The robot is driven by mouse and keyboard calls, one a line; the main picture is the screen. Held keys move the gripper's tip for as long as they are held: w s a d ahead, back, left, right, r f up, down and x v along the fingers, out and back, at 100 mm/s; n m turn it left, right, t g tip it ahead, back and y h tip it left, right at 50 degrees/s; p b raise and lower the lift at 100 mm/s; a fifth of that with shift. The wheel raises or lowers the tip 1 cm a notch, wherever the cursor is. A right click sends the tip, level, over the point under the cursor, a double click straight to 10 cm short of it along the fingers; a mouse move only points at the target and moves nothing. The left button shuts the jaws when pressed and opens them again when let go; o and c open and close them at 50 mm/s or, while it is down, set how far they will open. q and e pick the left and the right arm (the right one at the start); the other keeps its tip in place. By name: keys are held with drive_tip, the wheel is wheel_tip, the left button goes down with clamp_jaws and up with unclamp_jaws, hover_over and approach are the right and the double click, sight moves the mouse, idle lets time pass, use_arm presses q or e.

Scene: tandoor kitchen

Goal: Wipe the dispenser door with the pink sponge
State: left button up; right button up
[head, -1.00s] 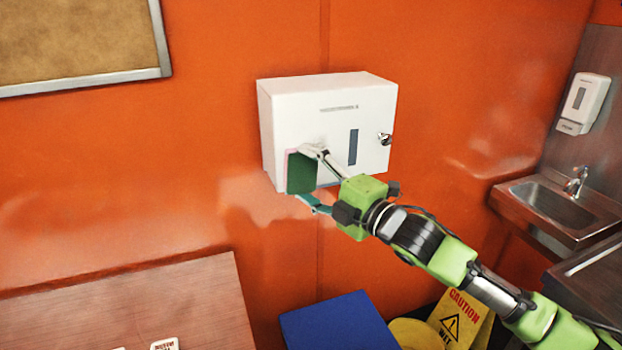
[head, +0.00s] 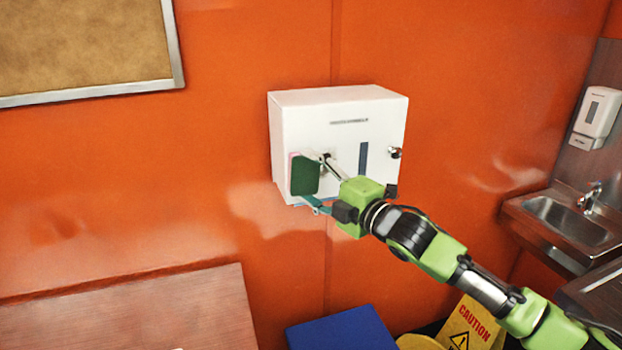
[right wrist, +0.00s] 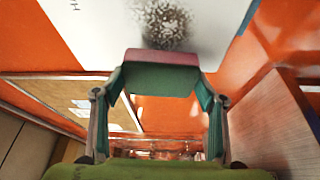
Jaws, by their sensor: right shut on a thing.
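The white dispenser (head: 340,108) hangs on the orange wall, with a dark window and a round lock on its door. My right gripper (head: 316,181) is shut on the pink sponge (head: 305,175) at the door's lower left. The sponge's green side faces me; its pink side faces the door. In the right wrist view, the sponge (right wrist: 161,79) spans between both fingers. A dark speckled smudge (right wrist: 164,20) shows on the white door just beyond it. I cannot tell whether the sponge touches the door. My left gripper is not in view.
A wooden table (head: 130,315) stands at lower left. A blue box top (head: 345,330) and a yellow caution sign (head: 468,328) are below the dispenser. A metal sink (head: 565,220) and soap dispenser (head: 596,115) are at right. A cork board (head: 85,45) hangs upper left.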

drive_tip(key=shift+w+a+p, duration=0.3)
drive_tip(key=shift+w, duration=0.6)
